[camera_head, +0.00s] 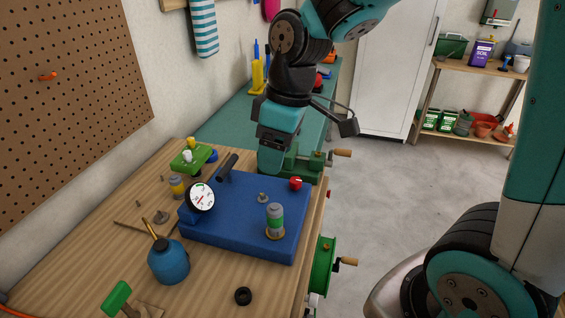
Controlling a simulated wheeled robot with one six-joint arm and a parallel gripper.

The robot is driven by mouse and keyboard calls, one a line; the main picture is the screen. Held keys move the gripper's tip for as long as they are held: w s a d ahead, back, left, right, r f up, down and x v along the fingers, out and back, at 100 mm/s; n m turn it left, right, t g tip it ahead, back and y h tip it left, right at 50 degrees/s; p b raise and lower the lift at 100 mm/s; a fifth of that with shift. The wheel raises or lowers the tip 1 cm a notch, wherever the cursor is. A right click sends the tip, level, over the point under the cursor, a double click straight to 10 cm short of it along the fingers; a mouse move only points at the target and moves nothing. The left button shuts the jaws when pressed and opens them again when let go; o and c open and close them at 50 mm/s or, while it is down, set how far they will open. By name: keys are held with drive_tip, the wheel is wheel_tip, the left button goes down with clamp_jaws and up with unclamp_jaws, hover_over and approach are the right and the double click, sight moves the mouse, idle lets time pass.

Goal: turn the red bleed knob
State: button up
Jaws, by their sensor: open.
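The red bleed knob (296,183) sits at the back right corner of a blue block (236,230) on the wooden workbench. My gripper (270,168) points down at the back edge of the blue block, to the left of the knob and apart from it in the picture. The jaws are open, and I see nothing held between them. The fingertips are partly hard to make out against the green vise (305,163) behind them.
A dial gauge (201,197), a black handle (228,167) and a grey-green canister (275,217) are on or at the blue block. A blue oil can (168,260) stands in front of it. Open floor (385,190) lies to the right of the bench.

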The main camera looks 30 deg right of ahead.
drive_tip(key=w+d+n+h+p, duration=0.1)
drive_tip(key=w+d+h+p, duration=0.15)
drive_tip(key=w+d, duration=0.45)
drive_tip(key=n+p, duration=0.1)
drive_tip(key=p, duration=0.1)
hover_over(294, 180)
drive_tip(key=f, duration=0.2)
drive_tip(key=shift+n+g, duration=0.3)
wheel_tip(294, 180, down, 17)
drive_tip(key=p, duration=0.3)
drive_tip(key=shift+f, duration=0.15)
drive_tip(key=c, duration=0.8)
drive_tip(key=shift+d, duration=0.2)
drive_tip(key=shift+c, duration=0.7)
drive_tip(key=shift+a, duration=0.1)
